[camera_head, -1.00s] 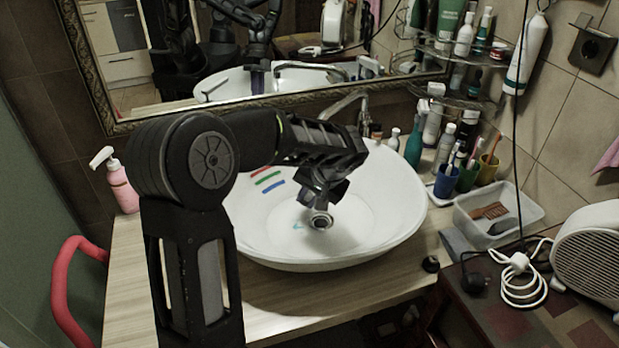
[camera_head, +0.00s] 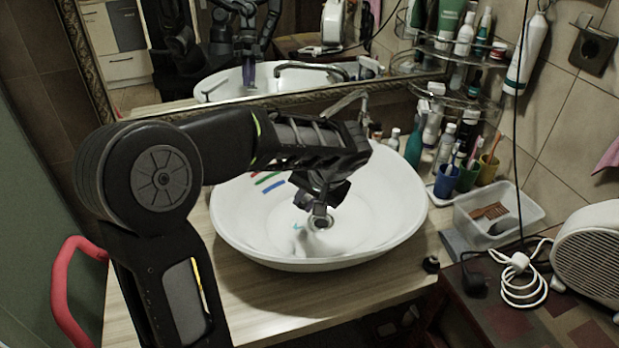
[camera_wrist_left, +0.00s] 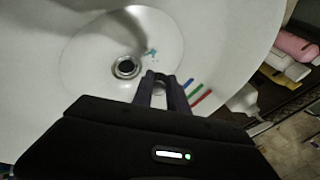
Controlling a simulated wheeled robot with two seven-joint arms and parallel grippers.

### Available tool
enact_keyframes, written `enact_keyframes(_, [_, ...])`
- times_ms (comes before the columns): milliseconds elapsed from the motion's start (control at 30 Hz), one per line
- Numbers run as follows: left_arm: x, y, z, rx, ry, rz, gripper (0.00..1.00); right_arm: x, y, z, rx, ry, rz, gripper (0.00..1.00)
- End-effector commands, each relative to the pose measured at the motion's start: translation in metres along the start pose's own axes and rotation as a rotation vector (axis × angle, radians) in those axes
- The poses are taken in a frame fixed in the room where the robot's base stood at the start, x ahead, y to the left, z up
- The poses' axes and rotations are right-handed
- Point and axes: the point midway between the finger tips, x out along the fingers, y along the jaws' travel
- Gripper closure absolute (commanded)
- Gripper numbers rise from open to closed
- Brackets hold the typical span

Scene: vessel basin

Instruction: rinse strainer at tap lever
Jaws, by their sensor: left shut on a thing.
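The white basin (camera_head: 232,232) stands on the wooden counter, with a metal-rimmed drain ring (camera_head: 321,222) near its middle. The drain also shows in the left wrist view (camera_wrist_left: 126,68), beside a small teal mark. My left gripper (camera_head: 319,208) reaches down into the basin, close above the drain in the head view. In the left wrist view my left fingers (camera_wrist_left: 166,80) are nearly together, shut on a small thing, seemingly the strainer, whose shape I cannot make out. The metal tap (camera_head: 347,103) stands behind the basin, partly hidden by my left arm. My right gripper does not show.
Bottles and cups (camera_head: 446,181) crowd the right rear corner under glass shelves. A clear plastic box (camera_head: 498,213) and a white heater (camera_head: 592,257) stand at the right. A framed mirror is behind. A red curved handle (camera_head: 66,290) is at the left.

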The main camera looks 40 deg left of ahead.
Motion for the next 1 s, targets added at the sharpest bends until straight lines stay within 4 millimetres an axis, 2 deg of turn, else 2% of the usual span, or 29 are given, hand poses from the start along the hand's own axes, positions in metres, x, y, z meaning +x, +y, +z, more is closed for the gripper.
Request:
enact_keyframes(267, [0.001,0.001,0.0,0.0,0.001,0.0,1.0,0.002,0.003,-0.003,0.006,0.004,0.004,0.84])
enact_keyframes(367, [-0.004,-0.002,-0.002,0.0,0.001,0.0,1.0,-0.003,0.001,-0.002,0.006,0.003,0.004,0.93])
enact_keyframes(467, [-0.018,-0.009,-0.005,0.0,0.001,0.0,1.0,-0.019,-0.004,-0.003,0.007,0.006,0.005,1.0])
enact_keyframes(600, [-0.041,-0.019,-0.012,0.0,0.001,0.0,1.0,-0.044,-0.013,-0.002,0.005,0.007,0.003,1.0])
enact_keyframes(667, [-0.046,-0.022,-0.013,0.0,0.001,0.0,1.0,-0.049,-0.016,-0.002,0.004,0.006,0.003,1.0])
enact_keyframes(1000, [-0.044,-0.021,-0.012,0.0,0.001,0.0,1.0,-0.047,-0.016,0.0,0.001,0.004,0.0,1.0])
